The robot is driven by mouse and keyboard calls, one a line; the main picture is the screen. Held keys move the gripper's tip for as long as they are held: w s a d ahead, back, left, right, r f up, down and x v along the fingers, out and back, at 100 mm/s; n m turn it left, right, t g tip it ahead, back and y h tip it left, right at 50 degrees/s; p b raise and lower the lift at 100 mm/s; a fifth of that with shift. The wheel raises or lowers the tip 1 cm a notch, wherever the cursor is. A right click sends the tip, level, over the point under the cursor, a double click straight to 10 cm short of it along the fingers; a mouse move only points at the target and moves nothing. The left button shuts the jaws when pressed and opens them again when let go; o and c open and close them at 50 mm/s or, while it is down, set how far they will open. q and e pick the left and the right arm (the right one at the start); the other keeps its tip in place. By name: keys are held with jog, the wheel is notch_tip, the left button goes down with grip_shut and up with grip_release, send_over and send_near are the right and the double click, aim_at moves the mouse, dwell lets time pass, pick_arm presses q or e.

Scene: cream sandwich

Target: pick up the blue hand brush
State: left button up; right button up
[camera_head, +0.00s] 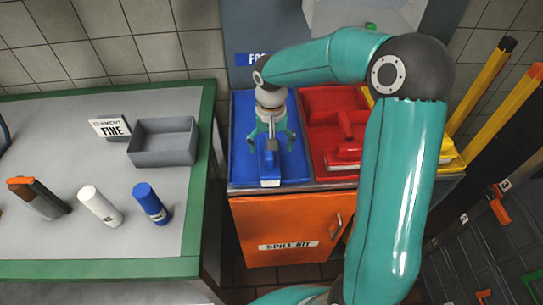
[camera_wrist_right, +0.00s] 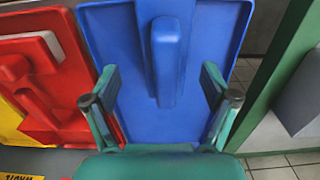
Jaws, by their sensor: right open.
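The blue hand brush (camera_head: 269,167) lies in the blue tray (camera_head: 240,120) on top of the orange cabinet. My right gripper (camera_head: 270,145) is over the tray, pointing down, with its fingers spread to either side of the brush. The gripper covers part of the brush in the head view. In the right wrist view, the blue brush (camera_wrist_right: 165,60) lies lengthwise on the blue tray (camera_wrist_right: 215,40), and the open fingers of my right gripper (camera_wrist_right: 160,88) stand left and right of its line. Nothing is held. I cannot tell if the fingers touch the tray. My left gripper is not in view.
A red tray (camera_head: 320,100) with red tools stands right of the blue one. The orange cabinet (camera_head: 280,230) is marked SPILL KIT. A green-edged table (camera_head: 205,150) on the left holds a grey bin (camera_head: 163,155), a blue cylinder (camera_head: 150,203) and a white one (camera_head: 100,205).

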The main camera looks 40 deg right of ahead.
jog(key=shift+w+a+f+p, duration=0.1)
jog(key=shift+f+p, duration=0.1)
jog(key=shift+f, duration=0.7)
jog(key=shift+w+f+p, duration=0.1)
jog(key=shift+f+p, duration=0.05)
jog(key=shift+f, duration=0.7)
jog(key=shift+w+a+f+p, duration=0.1)
jog(key=shift+f+p, duration=0.1)
jog(key=shift+f, duration=0.7)
jog(key=c, duration=1.4)
jog(key=shift+o, duration=0.2)
jog(key=shift+r, duration=0.1)
